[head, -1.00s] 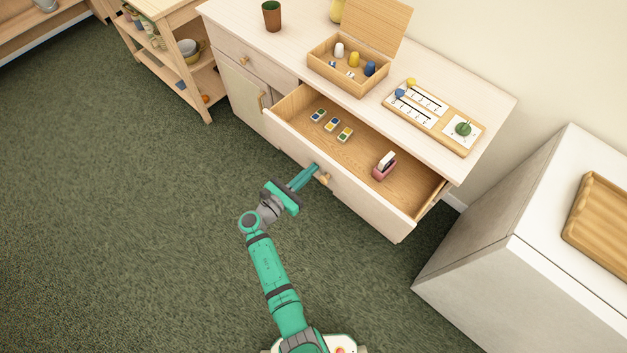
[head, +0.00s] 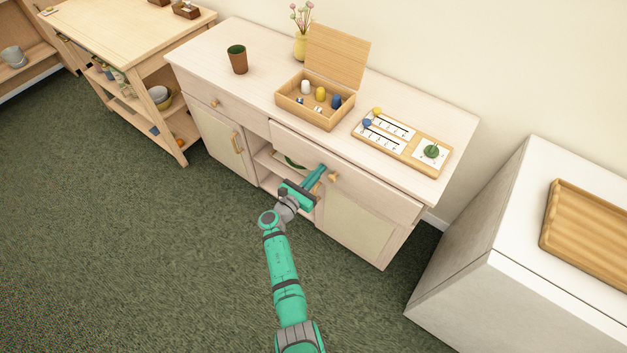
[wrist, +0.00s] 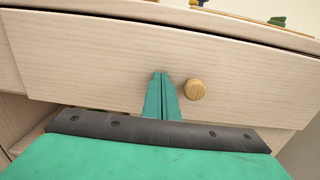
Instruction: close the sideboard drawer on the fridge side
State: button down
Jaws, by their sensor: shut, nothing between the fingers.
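The sideboard (head: 200,75) is pale wood, and its drawer on the fridge side (head: 385,190) shows only its front panel in the head view. The drawer's inside is hidden, and a narrow dark gap shows along the top of its front in the wrist view (wrist: 100,62). Its round wooden knob (head: 333,176) sits just right of my fingertips, and the knob also shows in the wrist view (wrist: 195,90). My gripper (head: 321,168) is shut and empty, with its fingertips at the drawer front, beside the knob.
On the sideboard top stand a brown cup (head: 237,60), an open wooden box (head: 305,110) and a board with cards (head: 395,150). The white fridge (head: 480,270) stands to the right with a wooden tray (head: 590,225) on it. Green carpet (head: 120,260) is clear at the left.

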jog(key=shift+x, duration=1.2)
jog(key=shift+d+r, duration=0.25)
jog(key=shift+d, duration=0.05)
jog(key=v, duration=1.5)
jog(key=shift+a+f, duration=0.2)
jog(key=shift+w, duration=0.1)
